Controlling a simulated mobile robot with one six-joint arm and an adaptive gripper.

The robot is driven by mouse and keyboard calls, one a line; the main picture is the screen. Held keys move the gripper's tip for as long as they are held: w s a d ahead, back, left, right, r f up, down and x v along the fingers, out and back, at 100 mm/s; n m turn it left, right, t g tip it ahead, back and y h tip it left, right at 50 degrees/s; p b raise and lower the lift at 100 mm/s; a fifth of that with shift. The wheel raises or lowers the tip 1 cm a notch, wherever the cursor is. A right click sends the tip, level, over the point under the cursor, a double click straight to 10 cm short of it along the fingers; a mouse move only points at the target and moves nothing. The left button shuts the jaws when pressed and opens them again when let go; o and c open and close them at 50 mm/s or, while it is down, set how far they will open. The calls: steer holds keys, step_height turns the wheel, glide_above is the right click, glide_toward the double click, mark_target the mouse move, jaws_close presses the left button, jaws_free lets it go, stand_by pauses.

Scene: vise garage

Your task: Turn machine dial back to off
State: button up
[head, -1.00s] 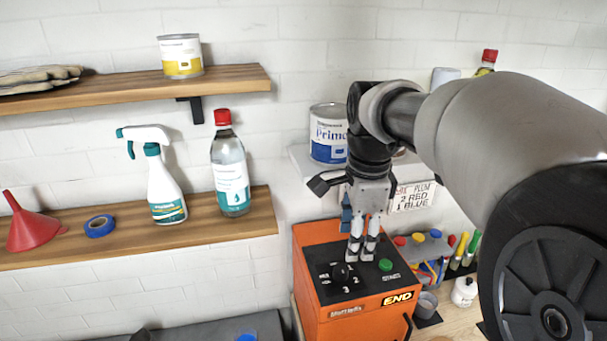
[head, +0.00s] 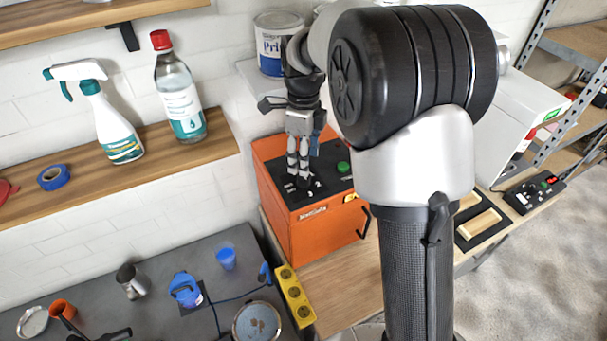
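The orange machine (head: 318,242) stands on the wooden bench, with a black control panel on its top. The black dial (head: 304,184) is on this panel, mostly hidden behind my fingers; its setting cannot be read. My gripper (head: 300,172) points down over the dial, with its fingertips at or just above it. The two fingers look close together, one on each side of the dial, but I cannot tell whether they touch it. A green start button (head: 343,167) sits to the right of the dial.
My arm hides much of the bench's right part. A paint can (head: 277,45) stands on a small shelf behind my gripper. A yellow power strip (head: 296,297) lies left of the machine's front. A spray bottle (head: 108,115) and clear bottle (head: 180,90) stand on the left shelf.

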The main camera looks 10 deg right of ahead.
mark_target(303, 179)
step_height(303, 179, down, 7)
steer(key=shift+r, duration=0.1)
steer(key=shift+c, duration=0.6)
steer(key=c, duration=1)
